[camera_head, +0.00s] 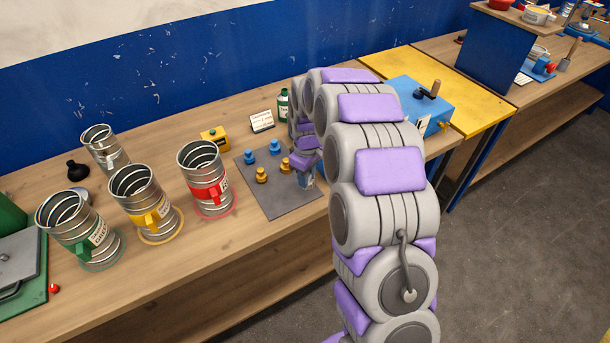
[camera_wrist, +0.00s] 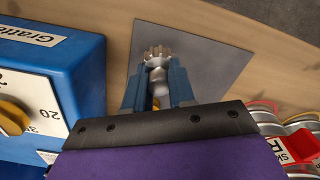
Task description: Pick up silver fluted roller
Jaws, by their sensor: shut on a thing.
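In the wrist view, the silver fluted roller (camera_wrist: 157,73) stands between the two blue fingers of my gripper (camera_wrist: 157,88). Its toothed end points away from me, and a small gold part shows near the palm. The fingers are shut on its body. Behind it lies the grey mat (camera_wrist: 215,62). In the head view, my gripper (camera_head: 306,178) is low over the right part of the grey mat (camera_head: 268,207); my arm and fingers hide the roller there. I cannot tell whether the roller touches the mat.
Blue pegs (camera_head: 276,147) and yellow pegs (camera_head: 262,175) stand on the mat left of my gripper. Ringed metal canisters with red (camera_head: 205,190), yellow (camera_head: 150,215) and green (camera_head: 92,238) handles stand further left. A blue box (camera_head: 418,98) with a dial is at right.

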